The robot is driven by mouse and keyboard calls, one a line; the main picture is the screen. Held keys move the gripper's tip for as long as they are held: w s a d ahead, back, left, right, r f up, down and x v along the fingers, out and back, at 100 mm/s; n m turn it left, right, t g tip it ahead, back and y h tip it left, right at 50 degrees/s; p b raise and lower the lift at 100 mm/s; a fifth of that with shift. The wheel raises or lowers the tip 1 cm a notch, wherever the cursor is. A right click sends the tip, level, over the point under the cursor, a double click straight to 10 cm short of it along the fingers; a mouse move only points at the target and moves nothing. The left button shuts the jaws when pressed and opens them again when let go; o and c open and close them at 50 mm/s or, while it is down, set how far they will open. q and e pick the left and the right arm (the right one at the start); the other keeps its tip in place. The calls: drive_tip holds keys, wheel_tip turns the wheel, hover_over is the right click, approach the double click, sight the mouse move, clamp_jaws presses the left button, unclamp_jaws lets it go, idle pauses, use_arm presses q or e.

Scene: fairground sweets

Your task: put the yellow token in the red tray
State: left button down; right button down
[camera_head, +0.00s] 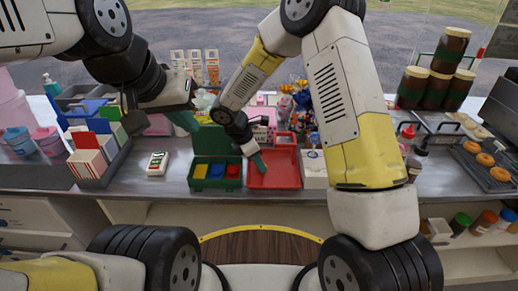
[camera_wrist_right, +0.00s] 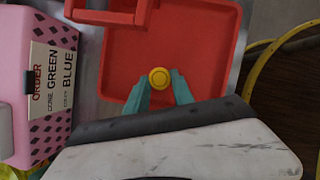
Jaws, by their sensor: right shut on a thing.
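The yellow token (camera_wrist_right: 159,78) shows in the right wrist view as a small round disc between the tips of my right gripper (camera_head: 258,163), which is shut on it. The token is hard to make out in the head view. The red tray (camera_head: 286,178) lies on the counter, and in the right wrist view its floor (camera_wrist_right: 190,45) is behind the token. The token appears above the tray, but its height is unclear. My left gripper (camera_head: 186,121) is over the back of the counter, left of the green box; its jaw opening is unclear.
An open green box (camera_head: 209,184) with yellow, blue and red contents stands just left of the tray. A white box (camera_head: 313,170) is close on its right. A pink box with an order card (camera_wrist_right: 52,75) stands beside the tray.

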drive_tip(key=shift+f, duration=0.1)
drive_tip(key=c, duration=1.1)
unclamp_jaws()
drive_tip(key=v, duration=1.2)
drive_tip(key=s+d+r+m+y, duration=0.3)
drive_tip(key=s+d+r+m, duration=0.4)
drive_tip(key=d+r+m, duration=0.45)
drive_tip(key=shift+s+d+r+m+t+y, duration=0.65)
drive_tip(key=shift+s+d+r+m, duration=0.6)
drive_tip(key=shift+s+m, duration=0.65)
drive_tip(key=shift+s+d+r+m+t+y, duration=0.5)
drive_tip(key=shift+s+d+r+m+t, duration=0.45)
drive_tip(key=shift+s+d+m, duration=0.9)
drive_tip(key=shift+s+d+r+m+t+y, duration=0.7)
drive_tip(key=shift+s+r+m, duration=0.65)
drive_tip(key=shift+s, duration=1.05)
drive_tip(key=shift+d+f, duration=0.1)
drive_tip(key=shift+f, duration=0.05)
